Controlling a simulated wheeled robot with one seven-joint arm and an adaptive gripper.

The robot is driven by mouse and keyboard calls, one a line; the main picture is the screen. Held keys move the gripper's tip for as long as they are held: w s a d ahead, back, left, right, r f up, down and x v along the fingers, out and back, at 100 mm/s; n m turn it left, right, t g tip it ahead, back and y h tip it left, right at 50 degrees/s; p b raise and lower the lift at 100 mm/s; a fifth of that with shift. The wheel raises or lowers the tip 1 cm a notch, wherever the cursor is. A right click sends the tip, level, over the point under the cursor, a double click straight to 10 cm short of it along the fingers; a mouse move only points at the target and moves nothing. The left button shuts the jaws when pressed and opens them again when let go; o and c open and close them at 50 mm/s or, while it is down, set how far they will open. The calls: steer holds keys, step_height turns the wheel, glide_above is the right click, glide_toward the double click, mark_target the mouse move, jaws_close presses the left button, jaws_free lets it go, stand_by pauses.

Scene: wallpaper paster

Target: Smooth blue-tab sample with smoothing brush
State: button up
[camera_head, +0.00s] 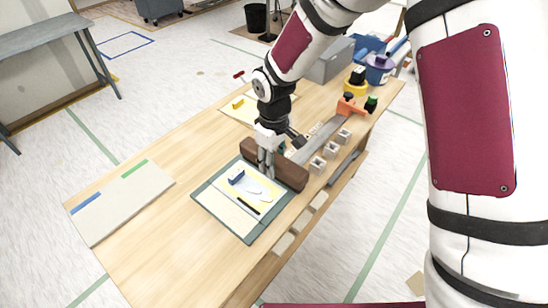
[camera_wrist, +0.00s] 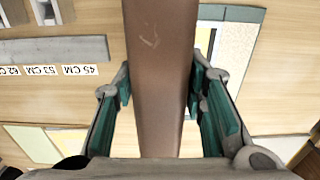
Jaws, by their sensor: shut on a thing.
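My gripper (camera_head: 265,158) is shut on the brown smoothing brush (camera_head: 288,177), a long block lying crosswise at the far right edge of the dark green mat (camera_head: 205,201). In the wrist view the brush (camera_wrist: 160,60) runs between the two teal finger pads. The blue-tab sample (camera_head: 243,205) lies on the mat, pale with yellow areas, its blue tab (camera_head: 237,178) standing near its upper left. Whether the brush touches the sample or mat is unclear; its bristles are hidden.
A board (camera_head: 120,203) with a blue and a green strip lies at the left of the wooden table (camera_head: 165,250). A yellow-tab sample (camera_head: 238,103) lies behind. Grey square holders (camera_head: 330,149), a long metal strip (camera_head: 315,142) and an orange tool (camera_head: 350,107) sit to the right.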

steer(key=shift+d, duration=0.1)
steer(key=shift+s+d+f, duration=0.1)
steer(key=shift+s+f, duration=0.05)
steer(key=shift+f+b, duration=1.5)
steer(key=shift+f, duration=1.6)
